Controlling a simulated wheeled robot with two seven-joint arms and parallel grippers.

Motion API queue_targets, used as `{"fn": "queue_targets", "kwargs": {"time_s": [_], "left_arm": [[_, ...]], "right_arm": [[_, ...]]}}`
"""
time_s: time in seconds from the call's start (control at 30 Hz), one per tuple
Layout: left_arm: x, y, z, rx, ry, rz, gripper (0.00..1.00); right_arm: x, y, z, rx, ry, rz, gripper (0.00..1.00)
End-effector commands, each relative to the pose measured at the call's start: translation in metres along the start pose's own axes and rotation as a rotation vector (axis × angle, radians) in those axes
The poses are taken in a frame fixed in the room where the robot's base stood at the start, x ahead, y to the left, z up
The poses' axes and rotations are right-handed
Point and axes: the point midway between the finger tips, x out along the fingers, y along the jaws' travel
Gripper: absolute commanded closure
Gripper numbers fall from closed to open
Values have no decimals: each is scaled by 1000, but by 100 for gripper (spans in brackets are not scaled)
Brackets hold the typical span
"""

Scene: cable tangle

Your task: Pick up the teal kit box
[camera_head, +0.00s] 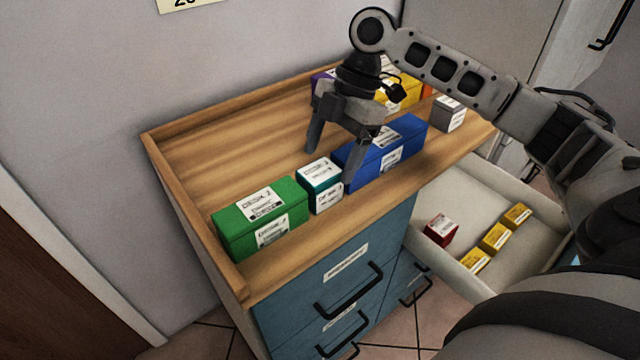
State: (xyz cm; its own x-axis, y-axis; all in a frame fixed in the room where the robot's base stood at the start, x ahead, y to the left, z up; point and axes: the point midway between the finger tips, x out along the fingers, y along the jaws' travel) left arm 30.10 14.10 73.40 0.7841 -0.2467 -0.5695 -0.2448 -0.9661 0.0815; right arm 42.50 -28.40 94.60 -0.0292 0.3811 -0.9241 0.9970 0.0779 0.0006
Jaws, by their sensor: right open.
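The teal kit box (321,186) is a small box with white labels on its top and front. It stands on the wooden cabinet top between a green box and a blue box. My right gripper (330,167) is open and points down, with one finger behind the teal box and the other near its right front side, by the blue box. Nothing shows held between the fingers. I cannot tell whether either finger touches a box. My left gripper is not in view.
The green box (243,235) stands left of the teal box, the blue box (404,138) right. Yellow (408,93) and grey (447,115) boxes stand farther right. A raised rim (190,215) edges the top. An open drawer (480,185) holds a red box (441,230) and small yellow boxes.

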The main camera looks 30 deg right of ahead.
Motion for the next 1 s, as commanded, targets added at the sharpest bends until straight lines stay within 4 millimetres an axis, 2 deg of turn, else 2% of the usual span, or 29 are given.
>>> {"fn": "queue_targets", "kwargs": {"time_s": [0.3,0.43,0.63,0.67,0.8,0.83,1.0], "left_arm": [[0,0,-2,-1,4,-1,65],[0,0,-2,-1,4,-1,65],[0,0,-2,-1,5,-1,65],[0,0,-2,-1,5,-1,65],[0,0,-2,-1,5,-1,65],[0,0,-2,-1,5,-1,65],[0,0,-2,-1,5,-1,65]], "right_arm": [[43,-1,-5,0,1,-3,25],[51,-1,-4,0,0,0,25],[51,-1,-4,-1,0,0,25],[51,-1,-4,-1,0,0,30],[51,-1,-4,-1,0,0,69],[51,-1,-4,-1,0,0,75],[50,-1,-5,-1,0,0,75]]}}
